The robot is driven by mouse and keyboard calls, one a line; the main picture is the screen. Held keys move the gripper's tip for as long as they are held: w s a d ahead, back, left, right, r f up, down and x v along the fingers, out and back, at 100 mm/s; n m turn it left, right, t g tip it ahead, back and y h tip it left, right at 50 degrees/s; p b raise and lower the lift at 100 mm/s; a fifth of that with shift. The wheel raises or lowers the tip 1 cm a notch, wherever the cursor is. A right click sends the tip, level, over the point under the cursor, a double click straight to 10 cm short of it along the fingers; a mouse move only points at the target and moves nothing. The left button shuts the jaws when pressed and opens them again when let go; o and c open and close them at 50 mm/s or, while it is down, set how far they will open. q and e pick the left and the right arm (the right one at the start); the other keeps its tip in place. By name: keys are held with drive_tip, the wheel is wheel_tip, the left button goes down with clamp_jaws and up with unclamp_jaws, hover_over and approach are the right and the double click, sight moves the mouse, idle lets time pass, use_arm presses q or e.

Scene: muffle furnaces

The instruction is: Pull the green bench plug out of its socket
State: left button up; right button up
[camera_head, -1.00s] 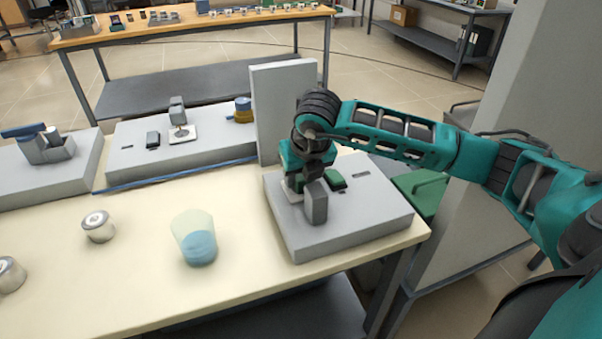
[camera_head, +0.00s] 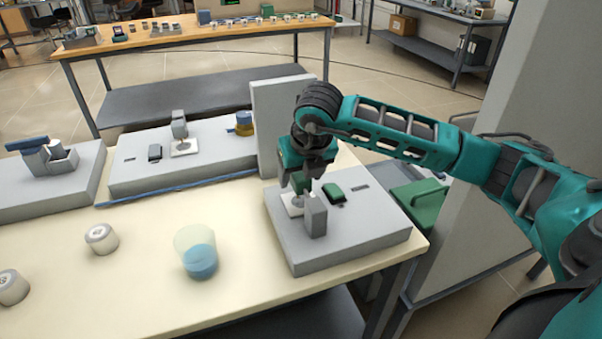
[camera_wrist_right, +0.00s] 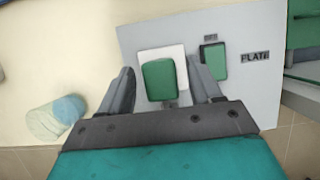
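The green bench plug (camera_wrist_right: 158,80) shows in the right wrist view in front of a white socket plate (camera_wrist_right: 178,54). I cannot tell from here whether it is fully seated. My right gripper (camera_wrist_right: 161,78) is open, one finger on each side of the plug, with narrow gaps visible. In the head view my right gripper (camera_head: 295,183) points down over the white plate (camera_head: 291,208) on a grey bench unit (camera_head: 355,238). There the plug is largely hidden by my gripper and a grey upright block (camera_head: 316,216). My left gripper is not in view.
A green switch (camera_head: 334,193) lies right of the plate. A tall grey panel (camera_head: 280,110) stands behind. A beaker with blue liquid (camera_head: 199,258) and a small jar (camera_head: 102,239) stand left, with clear table between. A green box (camera_head: 420,200) is at the right.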

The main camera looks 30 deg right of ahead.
sight(310, 197)
drive_tip(key=shift+s+r, duration=0.15)
drive_tip(key=shift+r, duration=0.2)
drive_tip(key=v, duration=1.2)
drive_tip(key=shift+p, duration=0.35)
drive_tip(key=shift+a, duration=0.1)
